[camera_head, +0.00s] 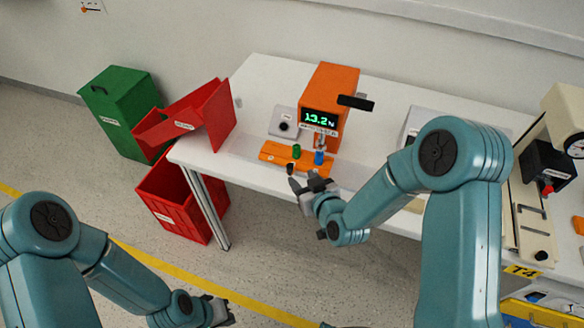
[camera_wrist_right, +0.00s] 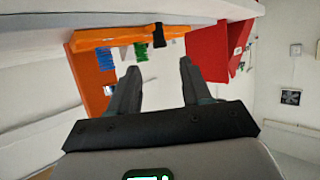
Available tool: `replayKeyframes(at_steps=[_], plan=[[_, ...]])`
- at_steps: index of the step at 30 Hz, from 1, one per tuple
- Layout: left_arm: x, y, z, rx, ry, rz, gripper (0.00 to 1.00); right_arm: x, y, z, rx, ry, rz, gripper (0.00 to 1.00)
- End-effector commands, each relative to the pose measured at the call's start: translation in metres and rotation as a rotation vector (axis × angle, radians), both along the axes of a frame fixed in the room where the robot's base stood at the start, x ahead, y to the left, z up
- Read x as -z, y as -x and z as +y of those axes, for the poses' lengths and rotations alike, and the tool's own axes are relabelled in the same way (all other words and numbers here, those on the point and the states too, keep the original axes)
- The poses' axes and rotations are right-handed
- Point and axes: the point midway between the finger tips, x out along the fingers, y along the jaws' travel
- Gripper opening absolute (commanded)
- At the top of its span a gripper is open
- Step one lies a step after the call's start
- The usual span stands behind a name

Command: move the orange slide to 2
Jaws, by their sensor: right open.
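A long orange panel (camera_head: 272,155) lies along the front of the white table. It carries a green knob (camera_head: 297,151), a blue knob (camera_head: 319,157) and a small dark knob (camera_head: 290,168). I cannot make out a separate orange slide or any number marks. My right gripper (camera_head: 302,181) is open and empty just in front of the panel's near edge. In the right wrist view, the orange panel (camera_wrist_right: 95,38) and the black knob (camera_wrist_right: 159,36) lie beyond the open fingers (camera_wrist_right: 158,66), apart from them. My left gripper (camera_head: 222,312) is low, off the table; its jaws are unclear.
An orange box (camera_head: 335,90) with a green display reading about 13.2 stands behind the panel. A grey box with a round dial (camera_head: 284,122) is beside it. A red open bin (camera_head: 215,115) stands at the left table end. A machine (camera_head: 565,115) is at right.

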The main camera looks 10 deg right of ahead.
Motion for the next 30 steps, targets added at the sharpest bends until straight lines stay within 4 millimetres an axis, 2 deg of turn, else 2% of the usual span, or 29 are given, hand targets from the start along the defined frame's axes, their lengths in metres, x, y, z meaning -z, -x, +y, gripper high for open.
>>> replayKeyframes(at_steps=[6,10,15,23,24,28,30], plan=[[-0.012,0.000,0.000,0.000,0.000,0.000,0.00,0.017,-0.043,0.011,-0.001,0.000,0.001,0.48],[-0.015,0.000,0.000,0.000,0.000,0.000,0.00,0.025,-0.060,0.015,-0.001,0.001,0.001,0.48],[-0.016,0.000,0.000,0.000,0.000,0.001,0.00,0.030,-0.071,0.017,-0.001,0.001,0.001,0.48],[-0.016,0.000,0.000,0.000,0.000,0.001,0.00,0.031,-0.072,0.018,-0.001,0.000,0.001,0.48],[-0.016,0.000,0.000,0.000,0.000,0.001,0.00,0.031,-0.072,0.018,-0.001,0.000,0.001,0.45],[-0.016,0.000,0.000,0.000,0.000,0.000,0.00,0.031,-0.072,0.017,-0.001,0.000,0.001,0.03],[-0.016,0.000,0.000,0.000,0.000,0.000,0.00,0.031,-0.072,0.017,-0.001,0.000,0.001,0.00]])
